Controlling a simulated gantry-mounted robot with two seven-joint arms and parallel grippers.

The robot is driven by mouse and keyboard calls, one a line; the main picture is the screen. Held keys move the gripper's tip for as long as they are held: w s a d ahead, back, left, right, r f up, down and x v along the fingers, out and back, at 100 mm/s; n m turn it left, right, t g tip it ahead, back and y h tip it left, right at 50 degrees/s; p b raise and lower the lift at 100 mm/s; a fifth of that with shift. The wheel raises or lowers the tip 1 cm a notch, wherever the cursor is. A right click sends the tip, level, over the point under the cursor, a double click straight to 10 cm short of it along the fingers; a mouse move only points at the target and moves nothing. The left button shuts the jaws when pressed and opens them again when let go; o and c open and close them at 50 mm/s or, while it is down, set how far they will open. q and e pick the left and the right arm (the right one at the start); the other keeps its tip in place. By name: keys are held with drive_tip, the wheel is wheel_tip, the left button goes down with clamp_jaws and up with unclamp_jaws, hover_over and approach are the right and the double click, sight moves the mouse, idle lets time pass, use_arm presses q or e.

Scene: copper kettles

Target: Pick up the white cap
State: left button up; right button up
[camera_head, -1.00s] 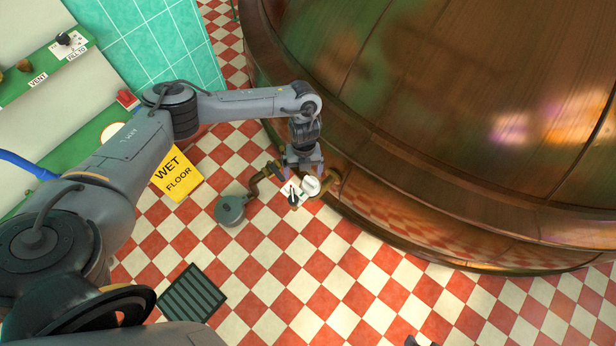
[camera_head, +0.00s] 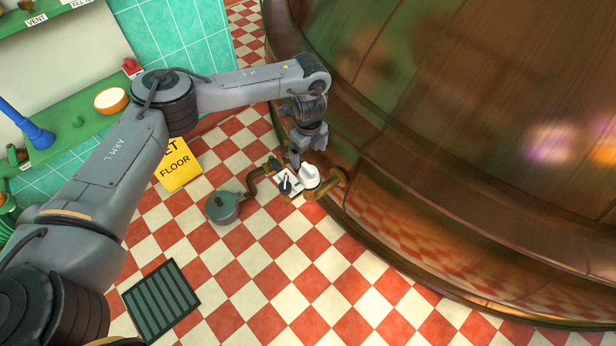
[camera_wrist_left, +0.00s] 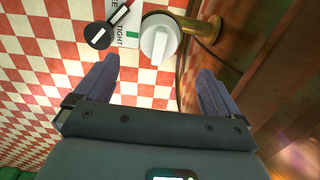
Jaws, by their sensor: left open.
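The white cap (camera_head: 309,174) is round with a raised grip bar and sits on the end of a brass pipe (camera_head: 325,187) that comes out of the copper kettle's base. It also shows in the left wrist view (camera_wrist_left: 160,40), beyond the fingertips and between their lines. My left gripper (camera_head: 301,160) is just above and beside the cap, pointing down. In the left wrist view my left gripper (camera_wrist_left: 156,75) is open with nothing between its fingers. My right gripper is not in view.
A white plate marked TIGHT (camera_wrist_left: 122,25) with a black knob (camera_wrist_left: 98,36) adjoins the cap. The copper kettle (camera_head: 450,130) fills the right. A grey-green pot (camera_head: 222,207), a yellow wet-floor sign (camera_head: 178,168) and a floor grate (camera_head: 162,301) lie left. Checkered floor is clear in front.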

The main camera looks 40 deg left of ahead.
sight(308, 168)
use_arm(q)
wheel_tip(308, 168, down, 4)
drive_tip(key=shift+s+d+b, duration=0.1)
drive_tip(key=shift+b, duration=0.6)
wheel_tip(308, 168, down, 5)
drive_tip(key=b, duration=0.3)
drive_tip(key=shift+b, duration=0.35)
drive_tip(key=shift+c, duration=0.5)
drive_tip(key=c, duration=0.9)
drive_tip(key=shift+c, duration=0.2)
drive_tip(key=shift+r, duration=0.1)
